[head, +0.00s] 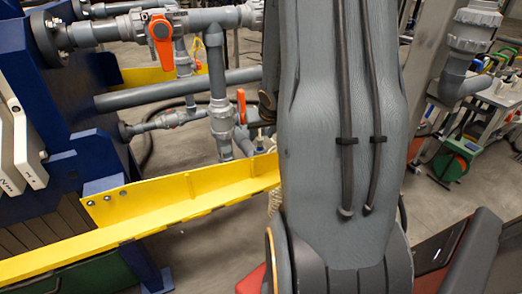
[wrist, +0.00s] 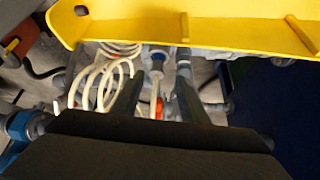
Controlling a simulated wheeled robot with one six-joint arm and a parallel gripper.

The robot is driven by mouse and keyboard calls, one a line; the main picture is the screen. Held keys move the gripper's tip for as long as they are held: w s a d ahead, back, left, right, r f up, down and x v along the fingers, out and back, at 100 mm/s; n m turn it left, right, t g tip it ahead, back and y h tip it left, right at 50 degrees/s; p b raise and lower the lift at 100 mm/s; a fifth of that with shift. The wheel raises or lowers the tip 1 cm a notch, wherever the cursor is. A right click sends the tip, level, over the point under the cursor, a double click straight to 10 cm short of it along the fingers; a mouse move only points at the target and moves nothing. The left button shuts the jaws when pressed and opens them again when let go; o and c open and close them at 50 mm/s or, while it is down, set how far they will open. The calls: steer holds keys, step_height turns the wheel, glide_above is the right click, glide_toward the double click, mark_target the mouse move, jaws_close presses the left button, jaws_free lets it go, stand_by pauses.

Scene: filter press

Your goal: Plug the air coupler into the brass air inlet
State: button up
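In the wrist view, a small grey-and-blue fitting (wrist: 157,66), which looks like the air coupler, has a pale hose running down from it. My gripper (wrist: 159,84) has its two dark fingers apart, one on each side of this fitting in the picture. I cannot tell whether the fitting lies between the fingertips or beyond them; no contact is clear. A coiled white hose (wrist: 100,84) hangs left of the fingers. I cannot make out the brass air inlet in either view. In the head view my arm hides the gripper and the coupler.
A yellow beam (head: 190,190) crosses in front of the grey pipework (head: 215,85) with orange-handled valves (head: 161,30). The beam also fills the top of the wrist view (wrist: 230,27). The blue press frame (head: 85,155) stands at left. A cluttered bench (head: 495,90) is at far right.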

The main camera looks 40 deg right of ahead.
mark_target(260, 139)
stand_by(0.3)
steer(key=shift+b+x, duration=0.5)
steer(key=shift+x, duration=0.7)
steer(key=shift+f, duration=0.1)
steer(key=x, duration=0.5)
steer(key=shift+w+d+b, duration=0.1)
steer(key=shift+d+b, duration=0.25)
steer(key=shift+b, duration=0.05)
steer(key=shift+c, duration=0.2)
steer(key=c, duration=0.9)
step_height(260, 139, up, 10)
steer(key=p, duration=0.6)
steer(key=shift+p, duration=0.3)
